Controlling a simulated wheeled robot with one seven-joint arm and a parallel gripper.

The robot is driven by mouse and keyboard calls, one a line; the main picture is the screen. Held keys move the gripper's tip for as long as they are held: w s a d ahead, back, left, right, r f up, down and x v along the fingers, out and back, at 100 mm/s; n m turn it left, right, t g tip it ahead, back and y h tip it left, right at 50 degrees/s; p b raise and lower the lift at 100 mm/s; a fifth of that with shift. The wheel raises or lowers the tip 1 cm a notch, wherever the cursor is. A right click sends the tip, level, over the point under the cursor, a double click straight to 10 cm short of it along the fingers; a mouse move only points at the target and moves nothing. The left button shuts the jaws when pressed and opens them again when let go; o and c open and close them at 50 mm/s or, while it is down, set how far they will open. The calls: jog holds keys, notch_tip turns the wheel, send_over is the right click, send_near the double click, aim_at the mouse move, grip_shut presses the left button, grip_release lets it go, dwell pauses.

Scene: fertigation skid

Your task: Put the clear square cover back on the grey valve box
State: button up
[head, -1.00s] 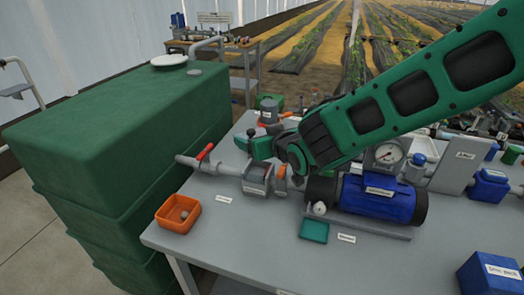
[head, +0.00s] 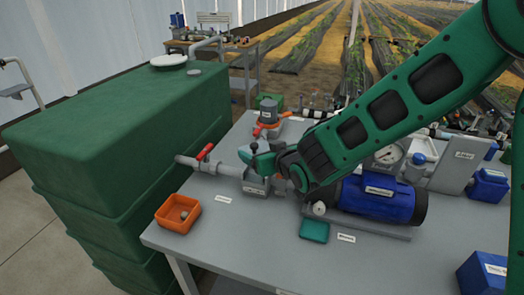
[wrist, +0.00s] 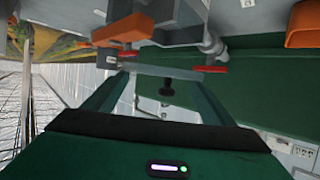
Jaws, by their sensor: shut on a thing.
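The grey valve box (head: 256,186) sits in the pipe line on the bench, between the red-handled valve and an orange fitting. My gripper (head: 255,160) is just above it and partly hides it. The gripper is shut on the clear square cover, whose see-through plate is hard to make out. I cannot tell whether the cover touches the box.
A red valve handle (head: 205,151) stands left of the box. An orange tray (head: 178,213) holds a small part at the bench's front left. A green tank (head: 105,135) borders the bench's left side.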

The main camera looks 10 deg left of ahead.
jog(key=shift+f, duration=0.35)
jog(key=o, duration=1.1)
jog(key=shift+r, duration=0.65)
jog(key=v, duration=1.2)
jog(key=shift+d, duration=0.1)
